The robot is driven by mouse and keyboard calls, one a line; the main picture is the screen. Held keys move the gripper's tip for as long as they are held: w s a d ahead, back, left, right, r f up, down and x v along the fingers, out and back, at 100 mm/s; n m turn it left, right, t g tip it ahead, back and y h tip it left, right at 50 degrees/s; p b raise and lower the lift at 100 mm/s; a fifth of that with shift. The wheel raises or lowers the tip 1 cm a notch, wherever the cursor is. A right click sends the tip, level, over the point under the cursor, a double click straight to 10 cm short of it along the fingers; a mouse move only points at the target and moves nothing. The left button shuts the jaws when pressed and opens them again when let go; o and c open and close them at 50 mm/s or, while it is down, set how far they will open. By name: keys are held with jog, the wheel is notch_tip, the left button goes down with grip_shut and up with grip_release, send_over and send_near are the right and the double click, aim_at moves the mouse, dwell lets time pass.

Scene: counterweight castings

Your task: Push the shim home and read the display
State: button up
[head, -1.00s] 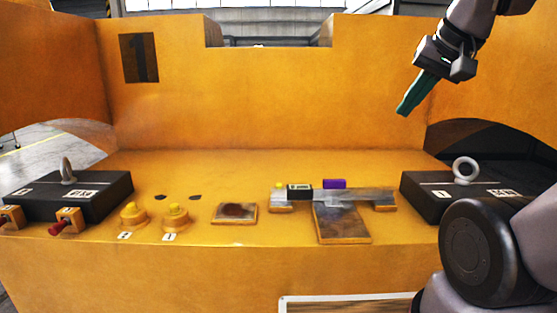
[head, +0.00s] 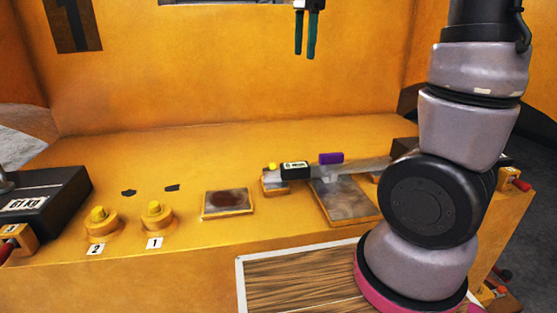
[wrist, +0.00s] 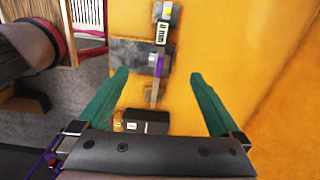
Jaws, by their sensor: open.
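A grey metal bar (head: 358,168) lies across small pads on the yellow ledge and also shows in the wrist view (wrist: 155,95). A black display box (head: 295,169) sits near its left end; in the wrist view (wrist: 162,32) it seems to read "0 mm". A small purple block (head: 330,158) touches or stands just behind the bar, also in the wrist view (wrist: 157,65). A grey plate (head: 348,200) lies partly under the bar. I cannot tell which piece is the shim. My gripper (head: 305,57) hangs above, pointing down, open and empty; in the wrist view its fingers (wrist: 160,73) straddle the bar from above.
Two yellow buttons (head: 153,212) and a black 61 kg block (head: 45,205) are at left. A rusty plate (head: 228,203) lies left of the bar. My arm hides the bar's right end.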

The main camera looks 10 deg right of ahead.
notch_tip(320, 180, down, 10)
jog(key=w+a, duration=0.1)
jog(key=shift+m, duration=0.3)
jog(key=shift+w, duration=0.1)
dwell(0.5)
notch_tip(320, 180, up, 9)
jog(key=s+d+n+t, duration=0.2)
jog(key=s+n+t, duration=0.1)
jog(key=s+n, duration=0.4)
jog(key=s+d+n+t+y, duration=0.1)
jog(key=s+d+n+t, duration=0.1)
jog(key=s+n+t, duration=0.2)
jog(key=s+n, duration=0.3)
jog(key=s, duration=0.3)
jog(key=shift+s+f+y, duration=0.2)
jog(key=shift+y, duration=0.1)
